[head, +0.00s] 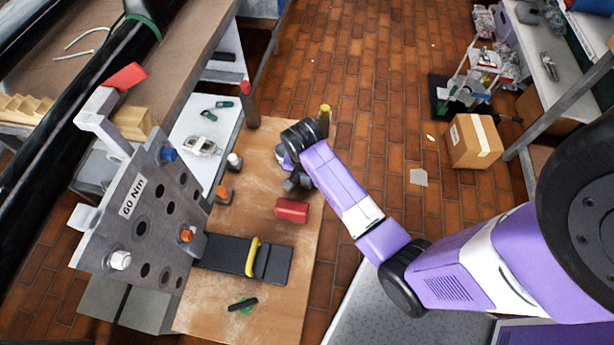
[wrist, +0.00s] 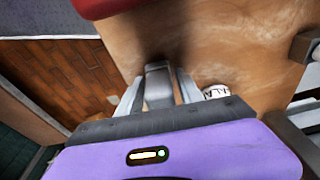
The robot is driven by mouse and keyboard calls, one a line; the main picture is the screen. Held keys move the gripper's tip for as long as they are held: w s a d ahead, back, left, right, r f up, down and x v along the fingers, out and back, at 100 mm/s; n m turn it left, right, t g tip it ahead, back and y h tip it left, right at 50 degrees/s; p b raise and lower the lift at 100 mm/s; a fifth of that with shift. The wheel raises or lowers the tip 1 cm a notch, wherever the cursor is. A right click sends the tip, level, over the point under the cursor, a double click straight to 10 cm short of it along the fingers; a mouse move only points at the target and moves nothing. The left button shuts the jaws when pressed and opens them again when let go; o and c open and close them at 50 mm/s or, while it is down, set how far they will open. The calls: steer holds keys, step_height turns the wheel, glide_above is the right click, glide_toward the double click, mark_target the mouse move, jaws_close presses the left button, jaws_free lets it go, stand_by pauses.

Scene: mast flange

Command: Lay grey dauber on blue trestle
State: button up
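My gripper (head: 296,180) is low over the wooden board, right of the steel plate, and mostly hidden by my wrist in the head view. In the wrist view, my gripper's (wrist: 159,88) pale fingers stand either side of a grey block-like piece (wrist: 158,86), which may be the grey dauber. I cannot tell whether the fingers press on it. I cannot make out a blue trestle in either view; the only clear blue piece near the board is a small cap (head: 168,154) on the steel plate.
The wooden board (head: 210,318) bears a red block (head: 292,210), a dark tray with a yellow piece (head: 252,257), and a black-and-green piece (head: 243,305). The upright steel plate (head: 135,225) bounds its left side. Bottles (head: 249,105) stand at the far end. Its front right is clear.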

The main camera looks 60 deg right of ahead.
steer(key=shift+o, duration=0.4)
steer(key=shift+f+b, duration=0.1)
steer(key=shift+b, duration=0.5)
steer(key=r, duration=0.2)
steer(key=a+r, duration=0.1)
steer(key=r, duration=0.5)
steer(key=shift+s+a, duration=0.15)
steer(key=shift+a, duration=0.1)
